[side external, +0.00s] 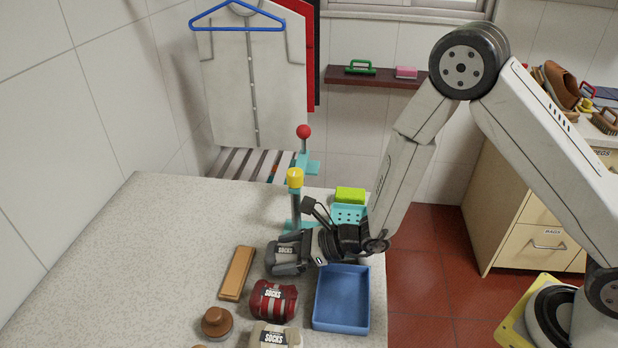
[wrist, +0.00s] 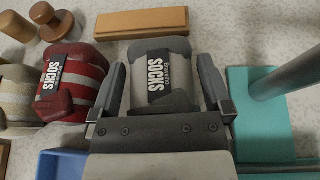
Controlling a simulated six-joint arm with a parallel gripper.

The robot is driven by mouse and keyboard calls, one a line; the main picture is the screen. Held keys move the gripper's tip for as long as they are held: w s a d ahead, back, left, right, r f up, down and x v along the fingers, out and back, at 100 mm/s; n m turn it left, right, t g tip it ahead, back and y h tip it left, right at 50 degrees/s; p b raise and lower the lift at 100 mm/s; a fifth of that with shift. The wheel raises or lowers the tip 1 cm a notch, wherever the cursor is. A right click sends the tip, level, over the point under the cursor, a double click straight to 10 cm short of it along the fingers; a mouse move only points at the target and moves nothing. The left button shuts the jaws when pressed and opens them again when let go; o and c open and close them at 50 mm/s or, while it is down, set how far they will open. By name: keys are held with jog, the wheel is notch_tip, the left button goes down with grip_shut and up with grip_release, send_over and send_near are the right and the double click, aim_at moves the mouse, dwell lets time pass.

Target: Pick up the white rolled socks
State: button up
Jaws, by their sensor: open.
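My gripper (wrist: 162,74) is open, with one finger on each side of a pair of grey rolled socks (wrist: 156,88) with a dark "SOCKS" label. In the side external view, my gripper (side external: 305,247) is low over the table at these grey socks (side external: 284,262). I cannot tell whether the fingers touch them. Red-and-white striped rolled socks (side external: 270,310) lie closer to the camera and also show left of my gripper in the wrist view (wrist: 88,68). Cream rolled socks (side external: 262,330) are partly cut off at the bottom edge and also show at the wrist view's left edge (wrist: 15,95). None is plainly pure white.
An empty blue tray (side external: 342,297) stands right of the striped socks. A teal stand (wrist: 262,118) with a post is close to my right finger. A wooden block (side external: 237,272) and a brown knob-like object (side external: 216,321) lie to the left. The table's (side external: 120,270) left side is clear.

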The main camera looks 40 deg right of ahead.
aim_at(287, 250)
dwell(0.3)
jog(key=c, duration=1.2)
jog(key=shift+c, duration=0.2)
jog(key=shift+r, duration=0.25)
jog(key=shift+r, duration=4.8)
jog(key=shift+r, duration=0.1)
